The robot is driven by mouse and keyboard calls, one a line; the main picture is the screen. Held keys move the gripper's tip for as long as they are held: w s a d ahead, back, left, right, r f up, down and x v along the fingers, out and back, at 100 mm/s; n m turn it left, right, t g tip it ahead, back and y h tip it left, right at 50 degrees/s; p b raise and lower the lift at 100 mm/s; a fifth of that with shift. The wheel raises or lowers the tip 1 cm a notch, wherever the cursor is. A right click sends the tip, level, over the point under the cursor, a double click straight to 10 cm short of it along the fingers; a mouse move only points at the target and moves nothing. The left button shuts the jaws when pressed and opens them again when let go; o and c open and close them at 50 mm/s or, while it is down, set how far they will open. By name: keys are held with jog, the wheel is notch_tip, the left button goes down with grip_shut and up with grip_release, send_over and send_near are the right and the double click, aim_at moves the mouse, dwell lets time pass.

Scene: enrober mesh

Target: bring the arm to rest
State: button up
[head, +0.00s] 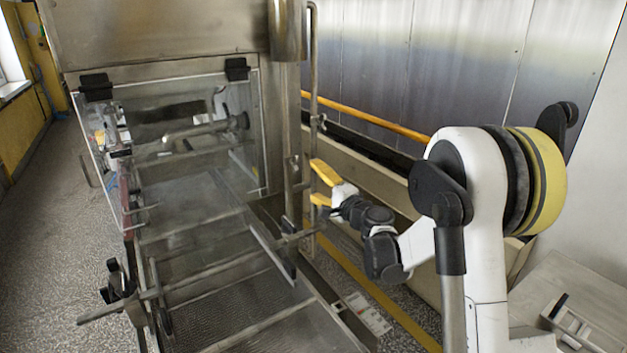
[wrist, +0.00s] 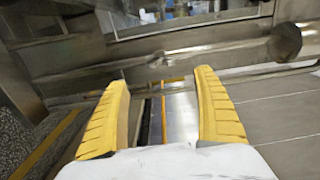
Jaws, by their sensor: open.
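My gripper (head: 318,184) has two yellow ribbed fingers and is at the middle of the head view, just right of the machine's steel upright. The fingers are apart with nothing between them. In the wrist view my gripper (wrist: 165,112) shows both fingers spread, with a steel rail behind the gap. The white arm reaches left from its column at the right. Whether a fingertip touches the steel frame (head: 293,170) cannot be told.
The enrober's wire mesh belt (head: 235,300) runs low at the left under steel bars. A clear guard (head: 185,125) hangs over it. A yellow rail (head: 375,122) runs along the back wall. Speckled floor (head: 45,240) at the far left is clear.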

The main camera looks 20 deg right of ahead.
jog(key=s+a+r+n+g, duration=0.25)
jog(key=s+a+n, duration=0.2)
jog(key=s, duration=0.45)
jog(key=s+a+r+n+g, duration=0.2)
jog(key=s+a+n+g, duration=0.25)
jog(key=s, duration=0.55)
jog(key=s+d+f+n+g+h, duration=0.1)
jog(key=s+d+f+h, duration=0.1)
jog(key=s, duration=0.5)
jog(key=s+d+f+n+g+h, duration=0.1)
jog(key=s+d+f+n, duration=0.1)
jog(key=s, duration=0.6)
jog(key=s+d+f+n+g+h, duration=0.1)
jog(key=s+d+f+n+h, duration=0.1)
jog(key=s, duration=0.6)
jog(key=shift+f+h, duration=0.3)
jog(key=shift+f, duration=0.6)
